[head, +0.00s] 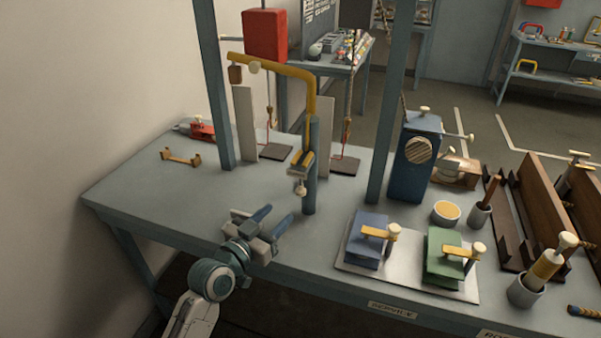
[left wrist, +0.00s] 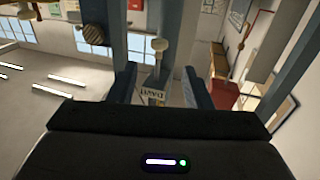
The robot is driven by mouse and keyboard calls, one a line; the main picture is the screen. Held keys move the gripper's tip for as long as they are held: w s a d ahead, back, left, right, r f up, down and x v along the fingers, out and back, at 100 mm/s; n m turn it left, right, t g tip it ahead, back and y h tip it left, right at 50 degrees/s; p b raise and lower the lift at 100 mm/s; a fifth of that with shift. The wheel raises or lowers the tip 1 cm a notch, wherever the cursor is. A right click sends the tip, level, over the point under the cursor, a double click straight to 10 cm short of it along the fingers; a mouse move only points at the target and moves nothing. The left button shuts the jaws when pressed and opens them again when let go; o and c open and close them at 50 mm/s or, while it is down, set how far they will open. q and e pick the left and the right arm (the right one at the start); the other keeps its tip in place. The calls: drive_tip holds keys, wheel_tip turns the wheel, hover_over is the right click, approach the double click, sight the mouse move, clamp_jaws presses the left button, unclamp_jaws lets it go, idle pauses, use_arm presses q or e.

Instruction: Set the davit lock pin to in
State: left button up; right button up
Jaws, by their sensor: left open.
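The davit is a yellow bent arm (head: 290,72) on a blue-grey post (head: 311,165) that stands on the bench. The davit lock pin, with a pale round knob (head: 300,190), sticks out low at the collar on the near side of the post. My left gripper (head: 273,219) is open and empty, below and to the left of the knob, apart from it. In the left wrist view the pale knob (left wrist: 158,47) shows between the two fingers, with a DAVIT label (left wrist: 155,93) below it. How deep the pin sits is hidden. My right gripper is out of view.
A blue box with knobs (head: 415,160) stands to the right of the davit. A metal tray (head: 346,258) with a blue and a green block lies at the front. Grey uprights (head: 222,130) rise from the bench. The left bench top is mostly clear.

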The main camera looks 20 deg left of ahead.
sight(298, 195)
use_arm(q)
drive_tip(key=p+x, duration=0.2)
drive_tip(key=x, duration=0.8)
drive_tip(key=shift+w+p, duration=0.15)
drive_tip(key=shift+p, duration=0.2)
drive_tip(key=shift+w+d+f, duration=0.1)
drive_tip(key=shift+w+d, duration=0.05)
drive_tip(key=shift+w, duration=0.2)
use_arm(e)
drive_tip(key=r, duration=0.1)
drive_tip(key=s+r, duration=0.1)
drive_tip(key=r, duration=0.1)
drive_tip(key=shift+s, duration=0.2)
use_arm(q)
drive_tip(key=shift+c, duration=0.3)
